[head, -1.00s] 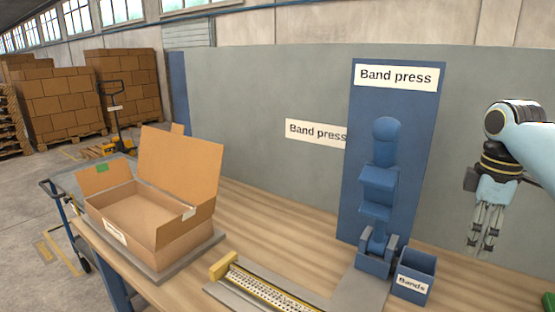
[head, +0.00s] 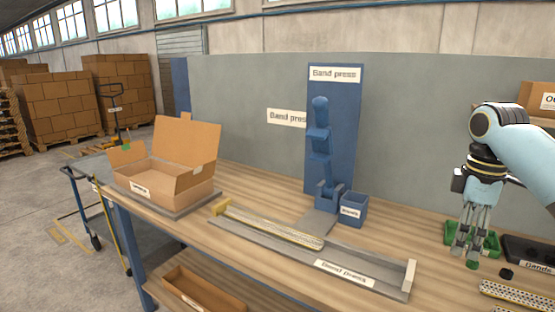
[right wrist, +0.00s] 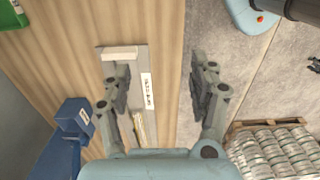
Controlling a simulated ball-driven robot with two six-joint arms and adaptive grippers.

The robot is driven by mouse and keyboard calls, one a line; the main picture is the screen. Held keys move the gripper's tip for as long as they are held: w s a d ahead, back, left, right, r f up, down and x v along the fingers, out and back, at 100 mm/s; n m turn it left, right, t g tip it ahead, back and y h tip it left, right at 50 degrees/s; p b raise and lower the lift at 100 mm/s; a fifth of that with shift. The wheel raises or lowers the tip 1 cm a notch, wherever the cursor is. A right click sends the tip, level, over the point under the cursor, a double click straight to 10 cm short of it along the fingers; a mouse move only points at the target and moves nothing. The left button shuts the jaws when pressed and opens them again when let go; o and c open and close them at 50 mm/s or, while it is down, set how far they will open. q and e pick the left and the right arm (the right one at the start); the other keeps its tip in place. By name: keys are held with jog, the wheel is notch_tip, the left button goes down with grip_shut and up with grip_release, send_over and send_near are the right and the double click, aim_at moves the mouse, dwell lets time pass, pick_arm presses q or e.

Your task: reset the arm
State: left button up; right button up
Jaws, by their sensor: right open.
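My right gripper (head: 466,248) is open and empty. It hangs fingers down near the right part of the workbench, in front of a green tray (head: 487,240). In the right wrist view its two fingers (right wrist: 162,88) stand wide apart with nothing between them. One finger partly hides the grey fixture (right wrist: 140,65) far below. In the head view a pale perforated strip (head: 275,228) lies in that long grey fixture (head: 385,286). My left gripper is not in view.
The blue band press (head: 321,140) and a blue bands bin (head: 353,210) stand at the bench's back. An open cardboard box (head: 165,180) sits on the left end. A black tray (head: 530,250) and perforated strips (head: 515,293) lie at the right. Bare wood (head: 415,235) shows left of the gripper.

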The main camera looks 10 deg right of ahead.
jog(key=s+a+f+m+g+b, duration=0.15)
jog(key=s+f+b, duration=0.25)
jog(key=s+f, duration=0.7)
jog(key=s+a+f+g+b, duration=0.1)
jog(key=s+a+f+b, duration=0.3)
jog(key=f, duration=1.2)
jog(key=s+a+f+m+g+b, duration=0.15)
jog(key=s+f+b, duration=0.25)
jog(key=s+f, duration=0.75)
pick_arm(q)
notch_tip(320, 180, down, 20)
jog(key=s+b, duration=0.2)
jog(key=b, duration=0.5)
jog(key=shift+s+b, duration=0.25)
jog(key=shift+b, duration=0.1)
pick_arm(e)
jog(key=s+a+f+m+t, duration=0.2)
jog(key=s+f+m, duration=0.1)
jog(key=s+f, duration=0.7)
jog(key=s+a+f+m+t, duration=0.2)
jog(key=s+f, duration=0.9)
jog(key=f, duration=0.7)
jog(key=shift+a+f+m+t+h, duration=0.15)
jog(key=shift+f+m+t+h, duration=0.25)
jog(key=shift+m, duration=0.4)
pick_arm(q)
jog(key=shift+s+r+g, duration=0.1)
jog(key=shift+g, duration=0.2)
